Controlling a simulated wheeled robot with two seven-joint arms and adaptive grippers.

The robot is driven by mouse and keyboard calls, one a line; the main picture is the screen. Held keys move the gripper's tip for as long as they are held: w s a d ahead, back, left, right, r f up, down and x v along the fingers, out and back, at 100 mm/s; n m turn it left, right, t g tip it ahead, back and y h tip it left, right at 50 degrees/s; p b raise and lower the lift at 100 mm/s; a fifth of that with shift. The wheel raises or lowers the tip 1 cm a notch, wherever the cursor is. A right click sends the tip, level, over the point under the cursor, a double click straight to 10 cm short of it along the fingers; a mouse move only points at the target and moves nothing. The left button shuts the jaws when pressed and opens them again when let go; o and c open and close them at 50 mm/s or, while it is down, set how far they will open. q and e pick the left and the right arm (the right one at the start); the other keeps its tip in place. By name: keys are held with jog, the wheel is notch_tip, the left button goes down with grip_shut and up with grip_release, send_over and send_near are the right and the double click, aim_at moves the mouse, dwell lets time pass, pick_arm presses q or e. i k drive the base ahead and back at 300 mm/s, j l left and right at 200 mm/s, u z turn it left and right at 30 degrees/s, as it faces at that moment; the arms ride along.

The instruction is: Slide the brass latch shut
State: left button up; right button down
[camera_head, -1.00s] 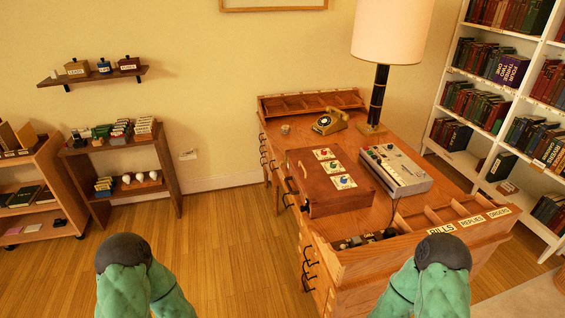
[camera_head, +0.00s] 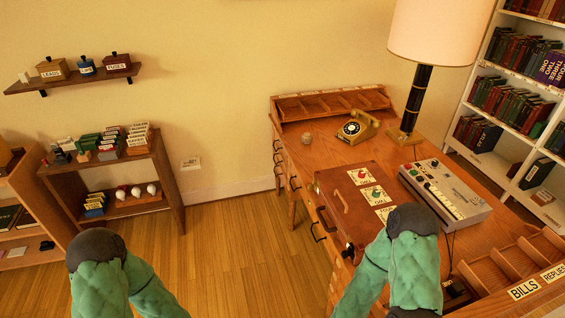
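A brown wooden case (camera_head: 345,205) with cards and coloured knobs on top lies on the desk (camera_head: 310,150). Two green padded arm parts of mine with dark rounded caps rise from the bottom edge. The right one covers the near right corner of the case in the picture. Neither gripper's fingers can be seen.
A labelled sorter (camera_head: 525,265) is at the near right. The wooden floor (camera_head: 235,245) left of the desk is clear.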

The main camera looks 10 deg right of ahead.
aim_at(310, 187)
jog(key=i+j+u, duration=0.1)
jog(key=i+j, duration=0.15)
jog(key=i, duration=0.3)
jog(key=i+j, duration=0.2)
jog(key=i, duration=0.35)
jog(key=u, duration=0.05)
